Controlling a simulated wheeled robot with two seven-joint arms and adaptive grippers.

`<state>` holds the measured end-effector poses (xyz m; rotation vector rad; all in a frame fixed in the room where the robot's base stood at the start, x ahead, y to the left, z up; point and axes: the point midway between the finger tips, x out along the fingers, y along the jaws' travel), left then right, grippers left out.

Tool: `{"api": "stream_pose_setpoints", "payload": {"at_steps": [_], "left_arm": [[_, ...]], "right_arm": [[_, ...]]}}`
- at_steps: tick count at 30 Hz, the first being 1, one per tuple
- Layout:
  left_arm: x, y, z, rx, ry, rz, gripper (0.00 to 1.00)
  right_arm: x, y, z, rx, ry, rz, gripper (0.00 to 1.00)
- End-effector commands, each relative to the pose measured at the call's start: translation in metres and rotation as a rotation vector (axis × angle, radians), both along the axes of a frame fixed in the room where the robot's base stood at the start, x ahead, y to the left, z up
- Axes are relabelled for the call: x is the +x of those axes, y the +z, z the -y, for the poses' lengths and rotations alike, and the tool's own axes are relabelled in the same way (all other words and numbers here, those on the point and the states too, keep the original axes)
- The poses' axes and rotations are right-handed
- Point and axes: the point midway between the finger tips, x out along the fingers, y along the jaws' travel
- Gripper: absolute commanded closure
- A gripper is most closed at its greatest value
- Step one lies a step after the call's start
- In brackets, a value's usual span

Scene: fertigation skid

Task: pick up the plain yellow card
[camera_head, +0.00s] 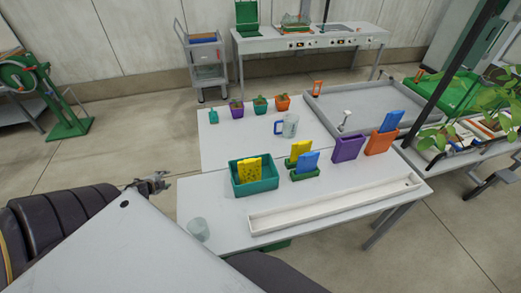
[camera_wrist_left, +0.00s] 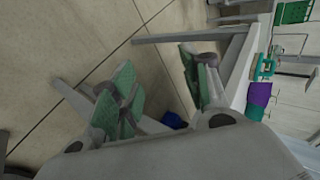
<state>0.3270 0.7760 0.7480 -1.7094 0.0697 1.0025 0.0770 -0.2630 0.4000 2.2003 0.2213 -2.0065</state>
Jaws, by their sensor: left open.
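A yellow card (camera_head: 301,149) without clear marks stands upright in a small green holder, behind a blue card (camera_head: 307,163) in a similar green holder (camera_head: 305,176). Another yellow card (camera_head: 249,169), with dark specks, stands in a teal bin (camera_head: 255,187) to the left. My left gripper (camera_head: 160,183) is beside the left edge of the table, well left of the bin. It is open; in the wrist view its green-padded fingers (camera_wrist_left: 162,88) are apart with nothing between them. No card is recognisable in that view. My right gripper is not in view.
A purple box (camera_head: 347,149) and an orange box (camera_head: 380,142) with a blue card stand to the right. A long white trough (camera_head: 335,207) lies in front, a clear cup (camera_head: 198,229) at front left. A jug (camera_head: 288,126) and small pots are behind. The left tabletop is largely clear.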

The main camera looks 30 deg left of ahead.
Motion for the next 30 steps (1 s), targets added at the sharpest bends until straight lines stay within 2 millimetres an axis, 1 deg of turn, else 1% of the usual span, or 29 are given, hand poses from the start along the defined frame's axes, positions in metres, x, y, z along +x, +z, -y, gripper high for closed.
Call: {"api": "stream_pose_setpoints", "payload": {"at_steps": [1,2,3,5,6,8,9,11,12,14,15,17,18,20,21,22,23,24,26,27,30], "left_arm": [[0.024,0.023,0.005,0.028,-0.062,0.024,0.54],[0.037,0.035,0.009,0.046,-0.102,0.036,0.54],[0.054,0.051,0.016,0.070,-0.153,0.052,0.54],[0.079,0.075,0.027,0.109,-0.232,0.076,0.54],[0.095,0.091,0.036,0.135,-0.285,0.092,0.54],[0.117,0.116,0.051,0.178,-0.368,0.117,0.54],[0.131,0.131,0.063,0.209,-0.424,0.131,0.54],[0.151,0.155,0.082,0.257,-0.509,0.156,0.54],[0.163,0.170,0.095,0.289,-0.566,0.173,0.54],[0.179,0.192,0.117,0.343,-0.654,0.197,0.54],[0.189,0.207,0.133,0.382,-0.715,0.213,0.54],[0.201,0.228,0.157,0.442,-0.805,0.239,0.54],[0.207,0.242,0.174,0.485,-0.865,0.255,0.54],[0.215,0.262,0.201,0.555,-0.957,0.282,0.54],[0.219,0.274,0.219,0.602,-1.019,0.301,0.54],[0.221,0.282,0.233,0.642,-1.067,0.313,0.54],[0.222,0.291,0.247,0.682,-1.114,0.328,0.54],[0.223,0.301,0.266,0.740,-1.179,0.345,0.54],[0.222,0.313,0.290,0.824,-1.265,0.368,0.54],[0.220,0.319,0.305,0.880,-1.321,0.382,0.54],[0.213,0.329,0.336,1.012,-1.441,0.411,0.54]], "right_arm": [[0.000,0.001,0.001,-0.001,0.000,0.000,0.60],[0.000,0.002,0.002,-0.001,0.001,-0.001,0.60],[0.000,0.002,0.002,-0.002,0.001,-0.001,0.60],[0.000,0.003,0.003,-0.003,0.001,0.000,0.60],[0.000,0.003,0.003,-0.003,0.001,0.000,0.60],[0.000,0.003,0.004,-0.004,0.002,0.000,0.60],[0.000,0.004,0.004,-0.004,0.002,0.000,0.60],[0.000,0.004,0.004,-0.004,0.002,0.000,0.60],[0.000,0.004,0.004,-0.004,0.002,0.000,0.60],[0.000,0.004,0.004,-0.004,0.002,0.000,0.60],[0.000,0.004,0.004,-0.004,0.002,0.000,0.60],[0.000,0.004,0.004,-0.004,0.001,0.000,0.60],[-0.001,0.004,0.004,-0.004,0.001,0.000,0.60],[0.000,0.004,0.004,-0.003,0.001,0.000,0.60],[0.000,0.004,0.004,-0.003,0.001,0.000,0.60],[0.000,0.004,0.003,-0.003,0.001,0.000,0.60],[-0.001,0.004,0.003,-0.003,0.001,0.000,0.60],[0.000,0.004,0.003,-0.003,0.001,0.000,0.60],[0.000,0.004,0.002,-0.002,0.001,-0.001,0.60],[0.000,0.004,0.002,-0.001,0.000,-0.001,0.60],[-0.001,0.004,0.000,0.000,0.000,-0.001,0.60]]}}
